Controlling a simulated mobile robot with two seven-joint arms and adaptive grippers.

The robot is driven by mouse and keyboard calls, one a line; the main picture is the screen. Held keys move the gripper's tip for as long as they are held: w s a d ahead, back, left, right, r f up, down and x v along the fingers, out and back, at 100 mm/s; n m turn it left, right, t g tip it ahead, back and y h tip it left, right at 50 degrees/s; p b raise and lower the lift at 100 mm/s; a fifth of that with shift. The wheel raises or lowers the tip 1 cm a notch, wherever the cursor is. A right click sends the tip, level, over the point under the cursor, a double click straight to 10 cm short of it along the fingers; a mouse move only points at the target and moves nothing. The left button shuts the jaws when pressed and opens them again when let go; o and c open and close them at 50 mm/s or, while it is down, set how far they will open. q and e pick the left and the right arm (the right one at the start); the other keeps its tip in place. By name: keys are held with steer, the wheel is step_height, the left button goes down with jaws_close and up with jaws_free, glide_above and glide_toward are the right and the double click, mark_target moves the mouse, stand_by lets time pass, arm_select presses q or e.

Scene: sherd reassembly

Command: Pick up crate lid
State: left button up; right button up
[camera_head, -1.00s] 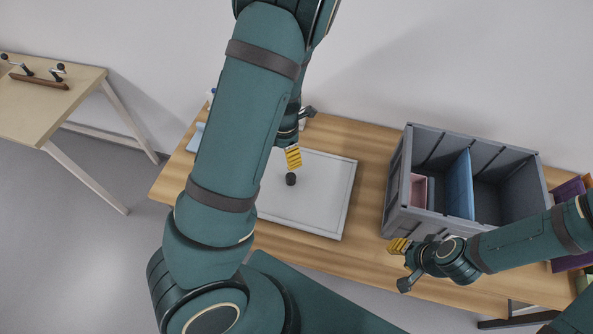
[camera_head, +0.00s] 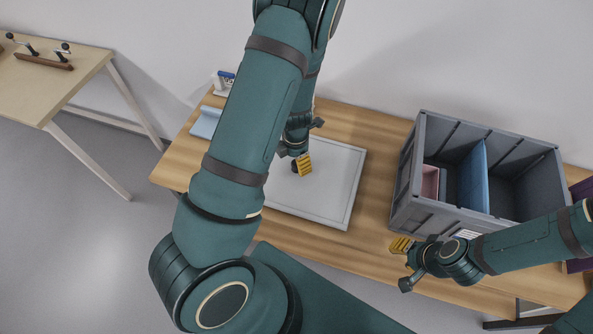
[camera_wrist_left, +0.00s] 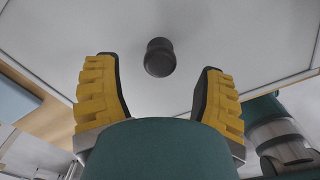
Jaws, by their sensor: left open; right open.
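The crate lid (camera_head: 335,183) is a flat light-grey panel with a raised rim, lying on the wooden table. It has a small black knob (camera_wrist_left: 159,57) on top; in the head view my left gripper mostly hides it. My left gripper (camera_head: 303,165) is above the lid, its yellow fingers open. In the left wrist view the knob sits ahead of and between the open fingertips (camera_wrist_left: 160,80), with nothing held. My right gripper (camera_head: 402,262) is open and empty at the table's front, beside the grey crate (camera_head: 407,205).
The open grey crate stands right of the lid, with a blue divider (camera_head: 472,178) and a pink piece (camera_head: 430,182) inside. A light-blue item (camera_head: 206,122) lies at the table's left end. A separate wooden table (camera_head: 45,85) stands at far left.

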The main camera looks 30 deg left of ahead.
arm_select(q)
step_height(320, 180, down, 2)
steer(key=shift+f, duration=0.1)
jaws_close()
steer(key=shift+r, duration=0.2)
